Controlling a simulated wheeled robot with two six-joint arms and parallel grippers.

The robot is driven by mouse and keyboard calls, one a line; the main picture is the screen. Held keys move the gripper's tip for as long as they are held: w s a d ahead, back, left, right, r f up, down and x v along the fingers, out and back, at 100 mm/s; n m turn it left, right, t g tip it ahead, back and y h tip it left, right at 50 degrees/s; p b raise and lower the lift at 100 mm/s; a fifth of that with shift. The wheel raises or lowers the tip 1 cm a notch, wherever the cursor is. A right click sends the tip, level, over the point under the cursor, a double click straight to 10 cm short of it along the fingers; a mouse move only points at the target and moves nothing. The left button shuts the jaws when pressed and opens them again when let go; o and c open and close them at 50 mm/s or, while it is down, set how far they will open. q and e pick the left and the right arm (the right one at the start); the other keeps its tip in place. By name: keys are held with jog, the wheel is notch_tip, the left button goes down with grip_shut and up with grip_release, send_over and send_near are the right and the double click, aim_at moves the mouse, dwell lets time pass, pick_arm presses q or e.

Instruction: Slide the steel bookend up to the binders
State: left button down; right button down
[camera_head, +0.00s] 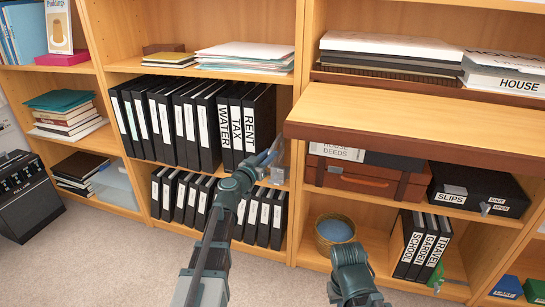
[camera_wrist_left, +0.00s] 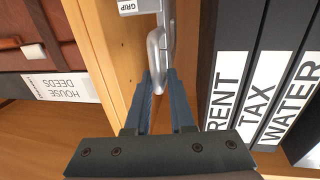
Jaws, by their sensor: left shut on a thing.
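A row of black binders (camera_head: 190,120) stands upright on the middle shelf. RENT, TAX and WATER are at its right end, and the RENT binder (camera_wrist_left: 226,85) also shows in the left wrist view. The steel bookend (camera_head: 280,172) stands right of RENT, near the shelf's side panel. In the left wrist view, the silvery bookend (camera_wrist_left: 157,45) carries a GRIP label. My left gripper (camera_head: 272,156) is shut on the bookend; its fingers (camera_wrist_left: 160,88) meet at the steel. A gap shows between bookend and RENT. My right arm shows at bottom centre, its fingers not visible.
A wooden upright (camera_head: 300,130) borders the bay on the right. A protruding shelf (camera_head: 400,115) juts out beyond it, above the HOUSE DEEDS box (camera_head: 337,152). More binders (camera_head: 215,205) stand below. A basket (camera_head: 335,231) sits on the lower right shelf.

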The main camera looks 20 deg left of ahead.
pick_arm(q)
jog(key=a, duration=0.5)
jog(key=shift+w+a, duration=0.1)
jog(key=shift+a, duration=0.2)
jog(key=c, duration=0.9)
grip_release()
jog(key=v, duration=1.4)
jog(key=shift+w, duration=0.1)
